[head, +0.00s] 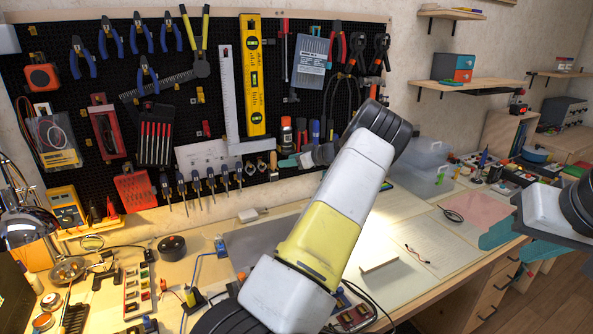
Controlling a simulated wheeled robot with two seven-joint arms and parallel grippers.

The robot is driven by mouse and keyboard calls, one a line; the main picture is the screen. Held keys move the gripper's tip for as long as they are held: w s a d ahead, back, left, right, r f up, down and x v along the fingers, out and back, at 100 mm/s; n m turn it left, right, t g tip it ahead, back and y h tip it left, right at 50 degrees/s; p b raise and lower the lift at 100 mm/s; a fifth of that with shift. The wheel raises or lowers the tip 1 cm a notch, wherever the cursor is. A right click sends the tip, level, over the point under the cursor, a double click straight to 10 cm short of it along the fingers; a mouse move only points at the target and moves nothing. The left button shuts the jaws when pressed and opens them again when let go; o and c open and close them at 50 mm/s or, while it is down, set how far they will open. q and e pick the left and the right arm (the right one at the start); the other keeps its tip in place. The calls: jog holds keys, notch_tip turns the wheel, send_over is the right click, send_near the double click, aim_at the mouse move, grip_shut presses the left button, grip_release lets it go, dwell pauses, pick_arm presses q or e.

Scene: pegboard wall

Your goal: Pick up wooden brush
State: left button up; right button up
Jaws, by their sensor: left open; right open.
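A small tan-handled tool (273,161) hangs at the right end of the row of tools low on the pegboard. It may be the wooden brush, but it is too small to tell. My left gripper (289,161) has teal fingers and is open. It is at the lower pegboard, close to the right of that tool; the white and yellow arm hides part of the area behind it. My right gripper (502,244) is open and empty over the right end of the workbench, far from the pegboard.
Pliers, a yellow level (252,75) and a steel ruler (228,95) hang on the pegboard (185,95). Clear plastic boxes (425,160) stand behind my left arm. The left bench is cluttered, including a black round tin (171,246). Papers (427,242) lie flat at the right.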

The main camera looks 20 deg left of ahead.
aim_at(278, 169)
pick_arm(q)
jog(key=x, duration=0.6)
jog(key=shift+a+f, duration=0.15)
jog(key=shift+a, duration=0.05)
jog(key=shift+c, duration=0.4)
grip_shut()
